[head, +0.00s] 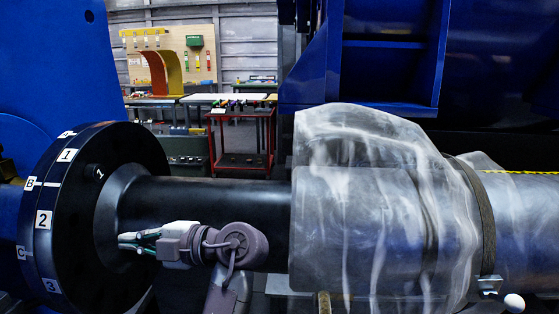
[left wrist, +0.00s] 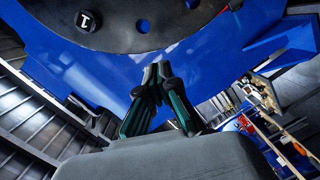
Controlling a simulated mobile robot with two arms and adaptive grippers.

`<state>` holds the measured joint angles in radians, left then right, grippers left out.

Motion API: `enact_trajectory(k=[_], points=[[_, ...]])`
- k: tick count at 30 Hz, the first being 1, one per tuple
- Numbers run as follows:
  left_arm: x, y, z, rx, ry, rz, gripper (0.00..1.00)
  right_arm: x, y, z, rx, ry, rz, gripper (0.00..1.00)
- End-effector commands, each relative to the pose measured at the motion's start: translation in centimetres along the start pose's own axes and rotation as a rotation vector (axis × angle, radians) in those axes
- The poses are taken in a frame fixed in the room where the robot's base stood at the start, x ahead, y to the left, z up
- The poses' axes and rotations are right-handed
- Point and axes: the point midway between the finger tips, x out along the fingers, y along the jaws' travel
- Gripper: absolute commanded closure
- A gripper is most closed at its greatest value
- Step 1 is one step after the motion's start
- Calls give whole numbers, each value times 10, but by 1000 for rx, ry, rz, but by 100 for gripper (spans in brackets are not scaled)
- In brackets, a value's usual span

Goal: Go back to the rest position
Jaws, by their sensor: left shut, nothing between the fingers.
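My left gripper (head: 127,241) is in front of the dark shaft (head: 220,197), its fingers pointing left toward the black flange disc (head: 122,255). The fingers are shut with nothing between them. In the left wrist view the gripper's fingertips (left wrist: 156,72) meet below the black disc (left wrist: 150,22), which carries a bolt labelled 1 (left wrist: 85,20). I cannot tell whether the fingertips touch the flange. My right gripper is in neither view.
A blue housing (head: 60,60) stands at the left. Clear plastic wrap (head: 360,220) covers the shaft's right part, with a strap (head: 484,215) around it. A red-framed cart (head: 240,160) and a workbench with a pegboard (head: 198,62) stand behind.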

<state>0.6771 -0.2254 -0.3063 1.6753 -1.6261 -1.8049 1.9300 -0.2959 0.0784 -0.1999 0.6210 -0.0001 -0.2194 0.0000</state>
Motion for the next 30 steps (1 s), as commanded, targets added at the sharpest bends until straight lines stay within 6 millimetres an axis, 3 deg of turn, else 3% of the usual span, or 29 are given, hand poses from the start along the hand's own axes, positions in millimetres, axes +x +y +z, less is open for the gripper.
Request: enact_trajectory(k=[8,11,14,15,18,21,24,30], points=[[29,-88,28,400,-198,-84,100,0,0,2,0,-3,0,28],[38,-139,37,619,-324,-110,100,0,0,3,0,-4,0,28],[44,-208,38,910,-514,-115,100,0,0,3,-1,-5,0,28],[44,-238,36,1041,-609,-101,100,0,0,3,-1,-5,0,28],[34,-304,21,1329,-851,-30,100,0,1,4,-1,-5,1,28],[20,-346,3,1525,-1043,67,100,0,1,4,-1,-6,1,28],[5,-374,-15,1657,-1195,168,100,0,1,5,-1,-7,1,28],[-24,-410,-49,1826,-1431,375,100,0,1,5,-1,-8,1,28]])
